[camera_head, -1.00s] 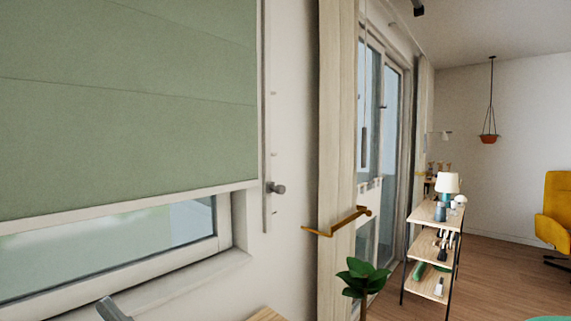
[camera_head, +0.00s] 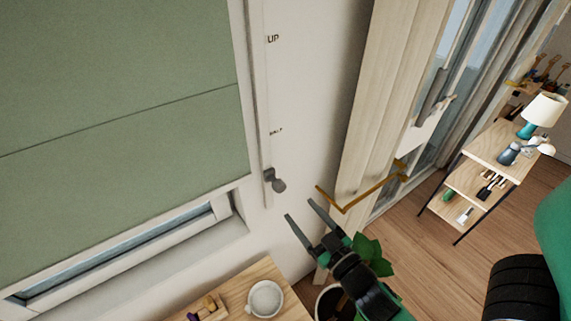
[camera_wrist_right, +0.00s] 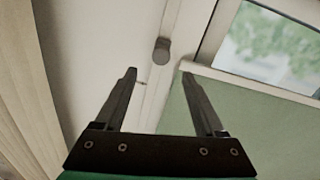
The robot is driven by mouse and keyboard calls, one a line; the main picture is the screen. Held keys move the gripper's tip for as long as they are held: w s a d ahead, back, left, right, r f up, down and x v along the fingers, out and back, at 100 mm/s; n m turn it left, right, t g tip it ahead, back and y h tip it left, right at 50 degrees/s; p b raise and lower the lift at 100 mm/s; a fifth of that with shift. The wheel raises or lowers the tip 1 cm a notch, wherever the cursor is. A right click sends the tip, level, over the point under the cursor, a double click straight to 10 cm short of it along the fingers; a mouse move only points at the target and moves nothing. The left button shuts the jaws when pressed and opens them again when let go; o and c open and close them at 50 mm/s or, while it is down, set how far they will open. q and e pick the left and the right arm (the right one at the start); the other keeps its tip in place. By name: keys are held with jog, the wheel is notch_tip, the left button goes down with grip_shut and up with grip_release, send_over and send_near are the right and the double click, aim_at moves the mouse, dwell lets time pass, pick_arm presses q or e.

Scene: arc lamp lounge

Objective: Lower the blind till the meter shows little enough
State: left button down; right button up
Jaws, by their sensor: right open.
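The green blind (camera_head: 120,130) covers most of the window at the left, with a strip of glass showing below its pale bottom bar. A grey knob (camera_head: 276,181) sits on a narrow upright track beside the blind, below the wall marks "UP" and a smaller one that seems to read "HALF". My right gripper (camera_head: 300,208) is open and empty, just below and right of the knob, apart from it. In the right wrist view the knob (camera_wrist_right: 162,50) shows beyond the gap between the open fingers (camera_wrist_right: 159,74), with the blind (camera_wrist_right: 245,110) to the right. I see no meter. My left gripper is out of view.
A wooden surface (camera_head: 240,283) below holds a white round dish (camera_head: 265,298) and a small tray of items. A potted plant (camera_head: 372,256) stands close behind my right gripper. A gold curtain holdback (camera_head: 345,208) sticks out at the curtain (camera_head: 385,100). A shelf (camera_head: 475,190) stands farther right.

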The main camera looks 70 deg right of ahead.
aim_at(282, 189)
jog(key=p+x, duration=0.3)
jog(key=x, duration=0.7)
jog(key=shift+w, duration=0.15)
jog(key=shift+w+d, duration=0.4)
jog(key=shift+w, duration=0.1)
grip_shut()
dwell(0.5)
